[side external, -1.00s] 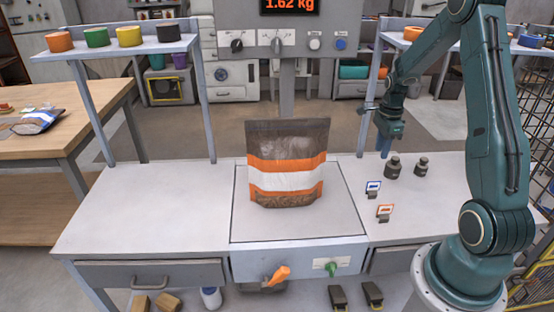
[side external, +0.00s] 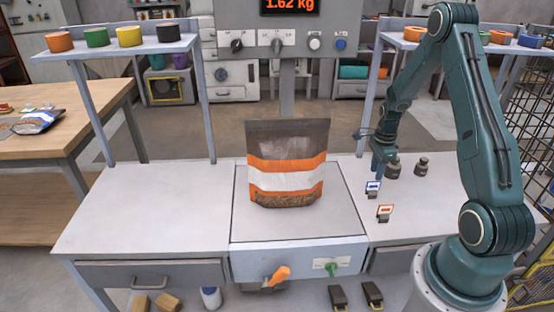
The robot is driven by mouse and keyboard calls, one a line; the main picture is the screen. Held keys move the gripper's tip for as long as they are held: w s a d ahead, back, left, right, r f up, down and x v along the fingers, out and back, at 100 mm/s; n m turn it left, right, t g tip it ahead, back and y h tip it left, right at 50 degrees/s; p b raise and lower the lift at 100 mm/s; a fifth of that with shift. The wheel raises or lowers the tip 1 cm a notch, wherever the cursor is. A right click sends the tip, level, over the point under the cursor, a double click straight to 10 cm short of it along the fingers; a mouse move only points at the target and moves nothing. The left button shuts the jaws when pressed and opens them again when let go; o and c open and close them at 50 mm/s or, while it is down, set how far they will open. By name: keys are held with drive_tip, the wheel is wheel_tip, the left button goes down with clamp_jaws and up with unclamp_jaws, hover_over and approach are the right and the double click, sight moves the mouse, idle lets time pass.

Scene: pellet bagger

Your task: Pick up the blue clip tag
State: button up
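The blue clip tag (side external: 373,187) is a small white card with a blue border, standing in a dark clip on the right part of the bench. My gripper (side external: 376,176) points down just above and behind it, close to its top edge. At this size I cannot tell whether the fingers touch the tag or how far apart they are. A similar clip tag with an orange border (side external: 385,211) stands nearer the front.
A filled bag with orange and white bands (side external: 287,182) stands upright on the scale plate (side external: 257,230). The bench (side external: 150,215) left of the plate is clear.

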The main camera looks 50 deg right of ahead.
sight(373, 189)
drive_tip(key=shift+f, duration=0.3)
drive_tip(key=shift+s+f, duration=0.1)
drive_tip(key=shift+f, duration=2.35)
clamp_jaws()
